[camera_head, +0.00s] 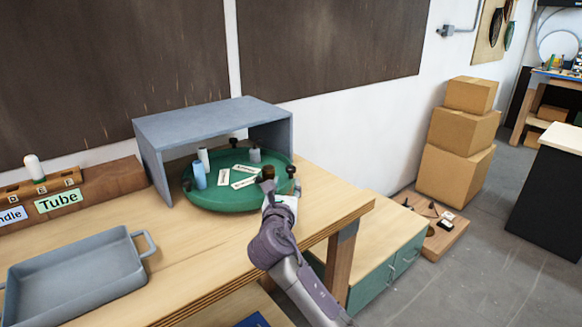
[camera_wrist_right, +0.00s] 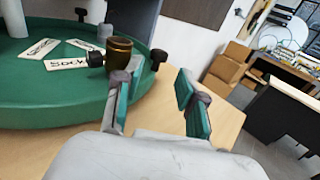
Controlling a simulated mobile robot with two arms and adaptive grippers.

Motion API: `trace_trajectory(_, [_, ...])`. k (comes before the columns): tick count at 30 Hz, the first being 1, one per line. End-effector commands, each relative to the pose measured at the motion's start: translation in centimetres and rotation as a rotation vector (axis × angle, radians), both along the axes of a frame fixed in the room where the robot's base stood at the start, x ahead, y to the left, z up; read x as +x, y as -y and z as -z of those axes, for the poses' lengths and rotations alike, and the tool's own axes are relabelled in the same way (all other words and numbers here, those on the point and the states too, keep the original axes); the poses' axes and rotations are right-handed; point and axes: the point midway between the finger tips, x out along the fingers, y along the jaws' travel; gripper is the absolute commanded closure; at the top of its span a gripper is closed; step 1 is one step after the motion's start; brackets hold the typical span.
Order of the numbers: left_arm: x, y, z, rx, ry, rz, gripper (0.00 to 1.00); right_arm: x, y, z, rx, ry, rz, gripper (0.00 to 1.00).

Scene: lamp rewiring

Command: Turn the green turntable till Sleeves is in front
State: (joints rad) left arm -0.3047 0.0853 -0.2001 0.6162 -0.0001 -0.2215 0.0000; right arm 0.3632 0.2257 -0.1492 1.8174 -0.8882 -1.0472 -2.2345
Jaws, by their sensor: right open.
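The green turntable (camera_head: 225,203) stands partly under a grey open-fronted shelf on the workbench. It carries light-blue, white and grey cylinders, a brass cup-like piece and several white label cards, and black knobs stand around its rim. In the right wrist view the turntable (camera_wrist_right: 50,115) fills the left side. The nearest card (camera_wrist_right: 72,65) begins "Sock", partly hidden by the brass piece (camera_wrist_right: 119,53). The other cards are too small to read; I cannot tell which is Sleeves. My right gripper (camera_head: 281,190) is open and empty at the turntable's right front edge; its fingers (camera_wrist_right: 158,95) show apart. My left gripper is out of view.
The grey shelf (camera_head: 210,115) covers the turntable's back. A grey tray (camera_head: 75,275) lies at the left front, near a wooden rack with a "Tube" label (camera_head: 58,200). Bare bench (camera_head: 190,245) lies in front of the turntable. Cardboard boxes (camera_head: 455,175) stand on the floor at right.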

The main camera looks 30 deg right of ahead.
Motion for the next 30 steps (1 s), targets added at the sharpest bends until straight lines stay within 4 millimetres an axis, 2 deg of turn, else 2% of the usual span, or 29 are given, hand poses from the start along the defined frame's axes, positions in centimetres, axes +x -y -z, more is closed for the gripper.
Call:
trace_trajectory(2, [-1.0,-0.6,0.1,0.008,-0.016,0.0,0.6,1.4,1.3,-0.1,0.001,0.001,0.004,0.6])
trace_trajectory(5, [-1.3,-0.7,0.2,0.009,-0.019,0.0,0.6,3.0,2.7,0.0,0.001,0.0,0.003,0.6])
trace_trajectory(8, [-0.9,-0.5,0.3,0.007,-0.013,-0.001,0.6,4.5,4.0,0.0,0.001,-0.001,0.003,0.6])
trace_trajectory(12, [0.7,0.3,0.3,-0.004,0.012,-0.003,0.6,6.1,5.3,0.0,0.001,0.001,0.002,0.6])
trace_trajectory(17, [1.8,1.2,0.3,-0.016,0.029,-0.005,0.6,7.1,6.1,0.0,0.002,0.001,0.001,0.6])
trace_trajectory(26, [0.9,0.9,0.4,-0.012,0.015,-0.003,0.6,7.3,6.3,0.0,0.002,0.001,0.0,0.6])
trace_trajectory(27, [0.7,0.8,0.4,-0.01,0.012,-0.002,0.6,7.3,6.3,0.0,0.002,0.001,0.0,0.62])
trace_trajectory(30, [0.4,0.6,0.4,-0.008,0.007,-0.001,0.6,7.3,6.3,0.0,0.002,0.001,0.0,0.78])
